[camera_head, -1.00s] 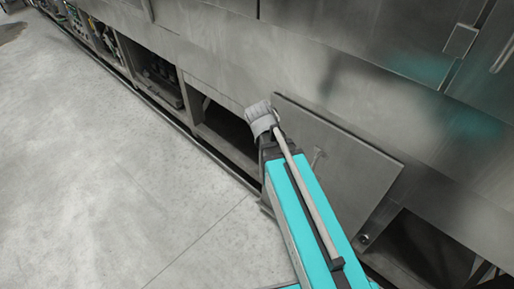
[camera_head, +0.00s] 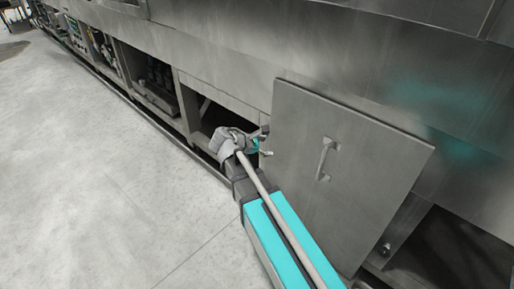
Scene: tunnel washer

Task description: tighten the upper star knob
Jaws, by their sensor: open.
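A grey metal panel (camera_head: 370,180) with a bar handle (camera_head: 326,158) stands against the lower front of the washer. My gripper (camera_head: 265,142) is at the panel's left edge, its small fingers apart, with nothing seen between them. My wrist and arm partly cover the gripper and the panel's lower left. I cannot make out the upper star knob. A small dark round part (camera_head: 386,248) shows beside the panel's lower right edge; I cannot tell whether it is a knob.
Open bays (camera_head: 150,80) line the washer's base to the left, with machinery inside. A dark opening (camera_head: 450,250) lies right of the panel. The grey concrete floor (camera_head: 90,170) on the left is clear.

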